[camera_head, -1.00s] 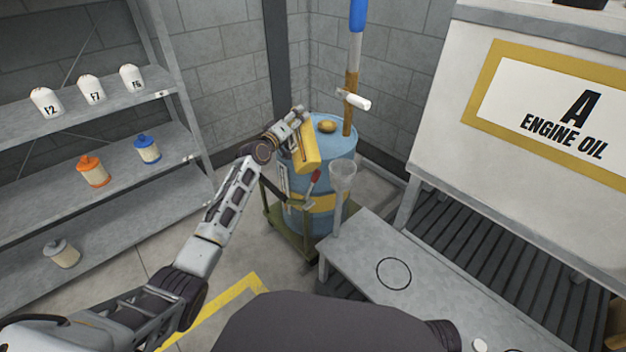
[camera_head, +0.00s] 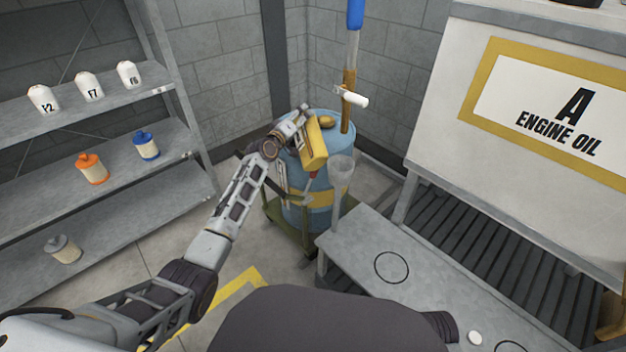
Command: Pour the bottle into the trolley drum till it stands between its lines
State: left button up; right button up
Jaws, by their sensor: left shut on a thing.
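The trolley drum (camera_head: 305,218) is blue with a yellow band and stands on a green trolley (camera_head: 291,236) in the corner. A tube with a blue top (camera_head: 355,14) and brown lower part (camera_head: 348,95) rises at the drum; a white handle (camera_head: 354,99) sticks out from it. My left gripper (camera_head: 303,122) is shut on a yellow bottle (camera_head: 314,145) and holds it tilted in front of the drum's upper part. The bottle's mouth, with a red part (camera_head: 314,175) near it, points down. I cannot tell whether liquid flows. My right gripper is not in view.
A shelf (camera_head: 120,190) with white, orange, blue and grey containers is at left. An engine oil tank (camera_head: 540,100) is at right.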

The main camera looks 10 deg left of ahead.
pick_arm(q)
jog(key=shift+s+a+r, duration=0.1)
jog(key=shift+s+a, duration=0.2)
jog(key=shift+a, duration=0.35)
jog(key=shift+s+a, duration=0.25)
jog(key=shift+a, duration=0.4)
jog(key=shift+d, duration=0.1)
jog(key=shift+w+d+f+n, duration=0.3)
jog(key=shift+d+f, duration=0.05)
jog(key=shift+d, duration=0.35)
jog(key=shift+w+d+f+n+p, duration=0.3)
jog(key=shift+d+f+n, duration=0.15)
jog(key=shift+d, duration=0.15)
jog(key=shift+s+a, duration=0.1)
jog(key=shift+a, duration=0.05)
jog(key=shift+s+a, duration=0.25)
jog(key=shift+a, duration=0.35)
jog(key=shift+s+a, duration=0.25)
jog(key=shift+a, duration=0.35)
